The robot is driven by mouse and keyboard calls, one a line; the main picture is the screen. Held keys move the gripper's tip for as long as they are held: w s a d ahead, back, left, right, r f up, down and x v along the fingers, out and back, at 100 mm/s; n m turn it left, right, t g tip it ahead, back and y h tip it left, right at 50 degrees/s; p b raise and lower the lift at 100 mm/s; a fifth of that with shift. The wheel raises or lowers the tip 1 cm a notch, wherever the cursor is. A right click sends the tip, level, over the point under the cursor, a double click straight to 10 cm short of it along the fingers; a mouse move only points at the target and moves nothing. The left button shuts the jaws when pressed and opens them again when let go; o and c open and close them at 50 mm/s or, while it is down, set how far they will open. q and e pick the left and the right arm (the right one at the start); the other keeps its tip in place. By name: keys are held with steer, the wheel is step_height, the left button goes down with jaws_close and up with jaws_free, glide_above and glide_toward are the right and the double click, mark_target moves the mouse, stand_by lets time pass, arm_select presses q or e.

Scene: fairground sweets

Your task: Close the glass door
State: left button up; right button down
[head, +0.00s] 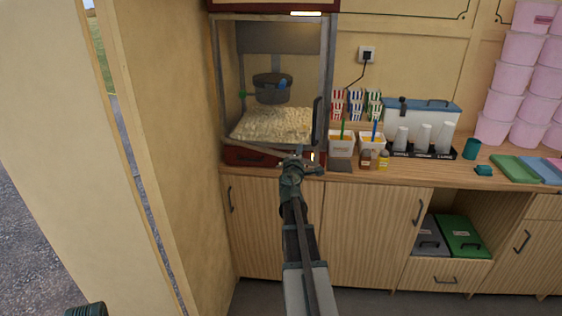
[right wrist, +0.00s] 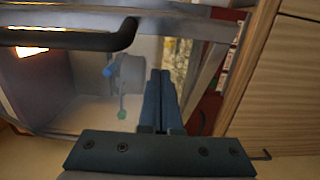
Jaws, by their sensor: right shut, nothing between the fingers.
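The glass door (head: 218,75) is the metal-framed front of the popcorn machine, on the counter in the head view. Its lower rail slants toward me on the right, so it looks partly open; I cannot tell how far. A dark upright handle (head: 318,121) is at its right edge. In the right wrist view the black handle (right wrist: 70,39) crosses the upper left, with the glass behind it. My right gripper (head: 299,158) is shut and empty, low at the door's right corner; whether it touches is unclear. Its fingers (right wrist: 160,98) show in the wrist view.
Popcorn (head: 272,124) and a dark kettle (head: 272,88) are inside the machine. White tubs (head: 341,146) and small bottles (head: 383,160) stand close right of my gripper. A wall edge (head: 165,150) is at the left. Cupboards lie below the counter.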

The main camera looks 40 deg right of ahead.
steer(key=s+d+x, duration=0.2)
steer(key=s+x, duration=0.1)
steer(key=x, duration=1.3)
steer(key=shift+r, duration=0.2)
steer(key=shift+w+d+r, duration=0.1)
steer(key=shift+d, duration=0.05)
steer(key=shift+w+d, duration=0.1)
steer(key=shift+d, duration=0.05)
steer(key=s+a, duration=0.5)
steer(key=s, duration=0.8)
steer(key=shift+s, duration=0.2)
